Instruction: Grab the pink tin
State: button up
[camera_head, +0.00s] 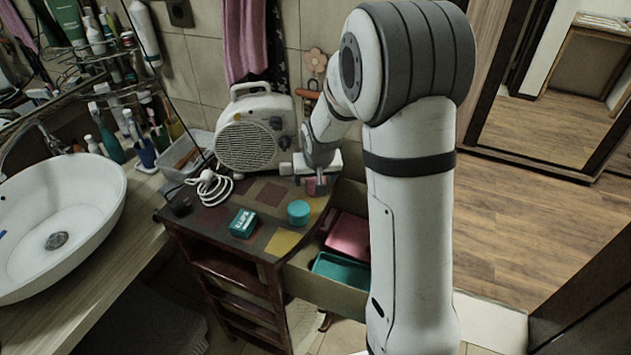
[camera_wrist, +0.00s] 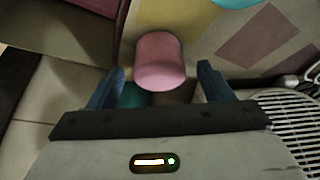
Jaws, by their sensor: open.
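The pink tin (camera_wrist: 160,60) is a small round tin. In the wrist view it shows between and slightly beyond the two fingertips, with a gap on each side. My gripper (camera_wrist: 161,69) is open and empty. In the head view the pink tin (camera_head: 316,187) stands on the cabinet top near its right edge, partly hidden by my gripper (camera_head: 317,182) just above it. I cannot tell exactly how far the fingers reach down around it.
A white fan heater (camera_head: 247,145) with a coiled cable stands behind left. A teal round tin (camera_head: 298,212) and a teal box (camera_head: 243,223) are on the cabinet top. An open drawer below holds a pink box (camera_head: 348,237) and a teal tray (camera_head: 341,269).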

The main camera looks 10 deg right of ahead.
jog(key=shift+w+f, duration=0.25)
jog(key=shift+f, duration=0.35)
jog(key=shift+c, duration=0.2)
jog(key=c, duration=1)
